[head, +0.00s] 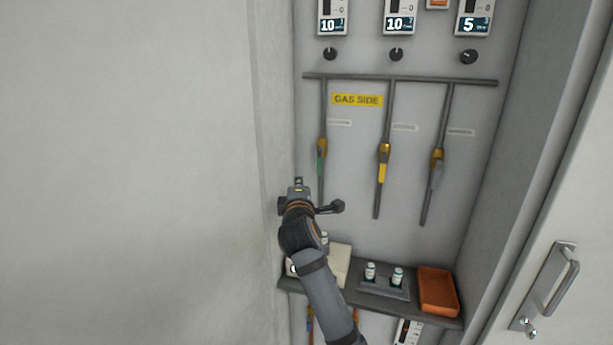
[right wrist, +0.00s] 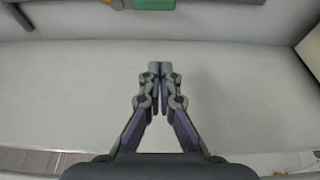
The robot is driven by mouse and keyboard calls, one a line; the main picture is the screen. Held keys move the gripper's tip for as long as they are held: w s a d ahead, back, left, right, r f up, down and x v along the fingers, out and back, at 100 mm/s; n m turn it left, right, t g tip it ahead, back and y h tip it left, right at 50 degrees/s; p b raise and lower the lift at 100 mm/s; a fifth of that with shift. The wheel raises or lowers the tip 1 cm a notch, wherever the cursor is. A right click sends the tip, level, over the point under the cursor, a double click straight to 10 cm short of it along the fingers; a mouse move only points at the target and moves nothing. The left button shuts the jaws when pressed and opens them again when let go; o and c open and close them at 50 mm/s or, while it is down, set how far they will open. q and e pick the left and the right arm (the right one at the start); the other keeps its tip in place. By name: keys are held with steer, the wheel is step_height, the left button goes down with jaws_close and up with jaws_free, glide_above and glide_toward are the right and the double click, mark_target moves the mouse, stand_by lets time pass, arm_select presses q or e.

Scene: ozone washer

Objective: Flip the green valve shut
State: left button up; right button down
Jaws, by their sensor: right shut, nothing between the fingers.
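The green valve (head: 321,160) is on the leftmost of three vertical pipes, under the yellow "GAS SIDE" label. Its green handle hangs down in line with the pipe. In the right wrist view, part of the green handle (right wrist: 154,4) shows at the top edge, beyond the fingertips. My right gripper (head: 298,183) is below and slightly left of the handle, in front of the panel, and looks apart from it. In the right wrist view its fingers (right wrist: 159,70) are together with nothing between them. My left gripper is not in view.
A yellow valve (head: 383,165) and a grey valve (head: 437,170) hang on the pipes to the right. A pale wall (head: 130,170) fills the left. A handled door (head: 550,285) stands right.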

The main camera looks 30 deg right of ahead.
mark_target(320, 161)
steer(key=w+d+p, duration=0.1)
steer(key=d, duration=0.1)
steer(key=w+d+p, duration=0.2)
steer(key=d, duration=0.1)
steer(key=w+d+p, duration=0.1)
steer(key=w+d, duration=0.1)
steer(key=shift+w+d, duration=0.1)
steer(key=shift+d, duration=0.05)
stand_by(0.3)
steer(key=shift+p, duration=0.3)
